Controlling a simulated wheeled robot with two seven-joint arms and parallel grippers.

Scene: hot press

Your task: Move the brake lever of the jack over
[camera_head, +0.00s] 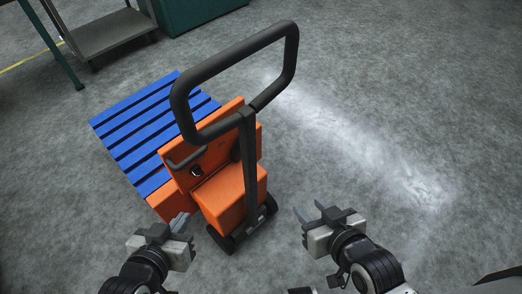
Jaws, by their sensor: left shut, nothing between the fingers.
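The jack (225,198) is orange, with a large black loop handle (292,55) on an upright post, and stands in the middle of the view. A small dark curved lever (186,161), which looks like the brake lever, sits on its orange body left of the post, near a round black knob (196,172). My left gripper (182,219) is shut and empty, below the lever and close to the jack's lower left side. I cannot tell whether it touches the body. My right gripper (310,210) is open and empty, right of the jack's wheels and apart from it.
A blue slatted pallet (135,125) lies behind and left of the jack. A grey cart (105,35) and a green cabinet (195,10) stand at the back left. The grey floor (400,110) on the right is clear.

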